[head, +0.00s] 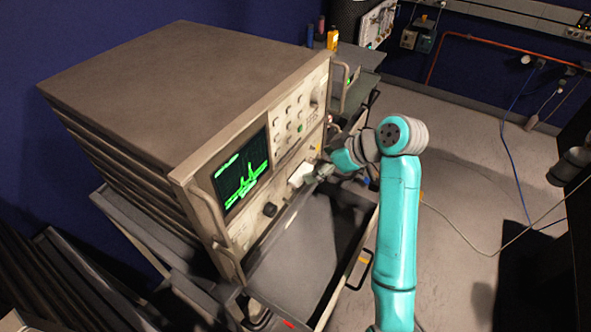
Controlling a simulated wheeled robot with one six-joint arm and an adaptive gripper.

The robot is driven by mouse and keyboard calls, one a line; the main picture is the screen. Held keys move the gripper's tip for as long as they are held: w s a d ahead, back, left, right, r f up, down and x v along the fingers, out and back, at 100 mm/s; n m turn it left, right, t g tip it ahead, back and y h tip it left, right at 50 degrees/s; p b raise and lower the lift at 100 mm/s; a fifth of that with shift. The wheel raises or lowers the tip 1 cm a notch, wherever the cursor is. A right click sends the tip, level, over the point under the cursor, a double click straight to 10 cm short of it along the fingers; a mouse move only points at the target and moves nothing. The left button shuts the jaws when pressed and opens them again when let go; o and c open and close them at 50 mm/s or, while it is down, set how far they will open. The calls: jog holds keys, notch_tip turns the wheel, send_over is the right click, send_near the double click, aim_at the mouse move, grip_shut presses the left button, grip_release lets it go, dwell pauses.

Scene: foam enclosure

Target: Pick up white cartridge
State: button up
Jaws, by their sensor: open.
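A small white block, which looks like the white cartridge (298,174), is at the lower front panel of a large beige instrument, right of its screen. I cannot tell whether it sits in a slot or stands out from the panel. My gripper (314,175) is open, right beside the cartridge on its right side. The gripper is small and dark in this view, so I cannot tell whether its fingers are around the cartridge or touching it.
The instrument (185,75) has a green-trace screen (243,176), knobs and protruding handles. It stands on a cart with a grey tray (305,245) below the panel. Bottles (332,38) stand on a surface behind. Cables (505,150) lie on the right floor, which is otherwise mostly open.

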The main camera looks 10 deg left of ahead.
aim_at(300, 172)
jog(key=shift+x, duration=2.9)
jog(key=shift+s+d+f, duration=0.1)
jog(key=shift+s+f, duration=0.05)
jog(key=shift+f, duration=0.05)
jog(key=shift+c, duration=0.3)
jog(key=c, duration=0.9)
